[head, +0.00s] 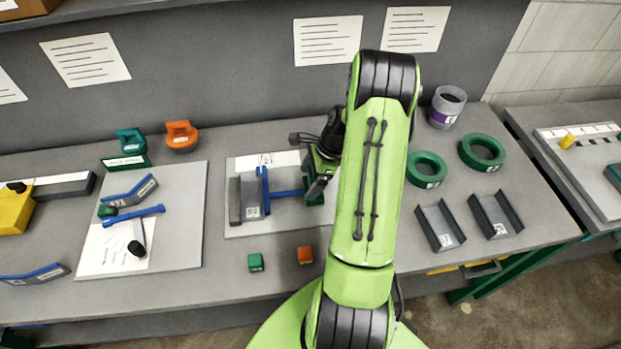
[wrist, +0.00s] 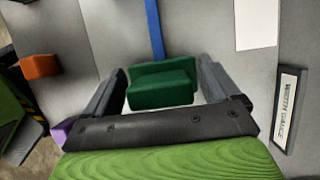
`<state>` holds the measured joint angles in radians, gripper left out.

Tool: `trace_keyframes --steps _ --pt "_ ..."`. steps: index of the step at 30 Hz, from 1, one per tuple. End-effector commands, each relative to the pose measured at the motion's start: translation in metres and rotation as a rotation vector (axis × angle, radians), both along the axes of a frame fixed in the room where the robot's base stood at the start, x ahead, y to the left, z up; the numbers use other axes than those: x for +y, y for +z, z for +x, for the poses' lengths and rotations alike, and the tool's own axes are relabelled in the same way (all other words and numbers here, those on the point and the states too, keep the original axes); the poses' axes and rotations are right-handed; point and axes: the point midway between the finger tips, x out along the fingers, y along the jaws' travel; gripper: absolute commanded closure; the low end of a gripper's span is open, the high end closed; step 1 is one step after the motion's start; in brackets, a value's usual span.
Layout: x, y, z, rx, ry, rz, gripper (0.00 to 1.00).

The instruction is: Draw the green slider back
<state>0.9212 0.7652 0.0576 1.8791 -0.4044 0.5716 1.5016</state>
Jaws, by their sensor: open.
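The green slider (head: 314,197) sits at the right end of a blue rod (head: 288,193) on the pale board in the middle of the bench. My arm and gripper partly hide it in the head view. In the wrist view the green slider (wrist: 162,88) is a green block between my two fingers, with the blue rod (wrist: 154,30) running away from it. My gripper (wrist: 160,68) is open, with one finger on each side of the slider; I cannot tell whether either touches it. In the head view my gripper (head: 319,180) is low over the board.
A grey channel (head: 250,198) and a blue upright plate (head: 264,190) stand at the rod's left end. Green rings (head: 427,170) and grey channels (head: 439,226) lie to the right.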

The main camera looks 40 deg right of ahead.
Motion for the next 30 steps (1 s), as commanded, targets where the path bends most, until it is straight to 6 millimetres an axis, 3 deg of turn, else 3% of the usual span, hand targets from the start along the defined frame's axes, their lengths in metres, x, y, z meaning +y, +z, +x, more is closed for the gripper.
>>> trace_keyframes --steps 6,21,26,30 --pt "0.0 0.0 0.0 0.0 0.0 0.0 0.11" --pt "0.0 0.0 0.0 0.0 0.0 0.0 0.86" --pt "-0.009 0.001 -0.006 0.001 -0.004 0.0 0.86" --pt "-0.038 0.003 -0.025 0.002 -0.007 -0.002 0.86"
